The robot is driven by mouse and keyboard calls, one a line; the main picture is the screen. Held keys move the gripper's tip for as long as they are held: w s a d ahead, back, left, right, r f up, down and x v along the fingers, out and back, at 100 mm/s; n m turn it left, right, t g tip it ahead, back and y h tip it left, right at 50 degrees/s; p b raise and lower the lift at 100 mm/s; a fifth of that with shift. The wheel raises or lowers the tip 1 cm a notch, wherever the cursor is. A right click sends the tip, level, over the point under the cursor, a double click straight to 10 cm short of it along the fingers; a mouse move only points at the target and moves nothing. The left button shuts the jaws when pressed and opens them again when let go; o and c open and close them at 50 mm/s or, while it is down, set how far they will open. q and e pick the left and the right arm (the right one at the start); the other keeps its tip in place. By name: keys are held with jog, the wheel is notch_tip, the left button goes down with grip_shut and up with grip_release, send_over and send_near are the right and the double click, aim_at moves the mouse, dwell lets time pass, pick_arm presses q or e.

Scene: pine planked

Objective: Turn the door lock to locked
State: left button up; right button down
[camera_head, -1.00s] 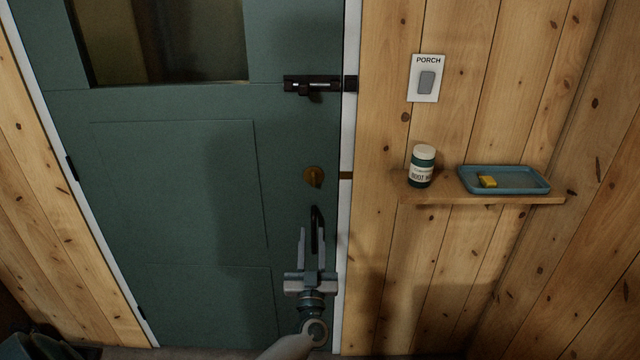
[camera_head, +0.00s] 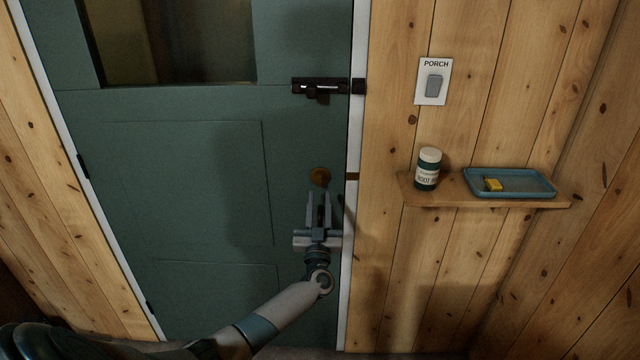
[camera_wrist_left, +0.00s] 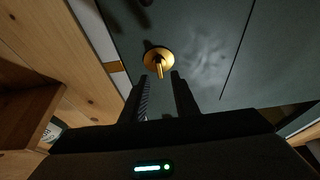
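The brass door lock (camera_head: 319,175) is a round plate on the green door (camera_head: 190,190), near its right edge. It also shows in the left wrist view (camera_wrist_left: 158,56), with a narrow turn piece standing out from it. My left gripper (camera_head: 318,197) is just below the lock in the head view and hides its lower part. In the left wrist view its two fingers (camera_wrist_left: 160,77) are apart with nothing between them; their tips lie close to the turn piece, and I cannot tell if they touch it. My right gripper is not in view.
A black sliding bolt (camera_head: 322,88) sits above the lock. To the right, a wooden shelf (camera_head: 470,202) holds a jar (camera_head: 428,170) and a blue tray (camera_head: 530,186). A porch switch (camera_head: 433,82) is above it.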

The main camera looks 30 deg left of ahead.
aim_at(320, 183)
pick_arm(q)
jog(key=shift+x, duration=2.85)
jog(key=shift+c, duration=0.6)
grip_shut()
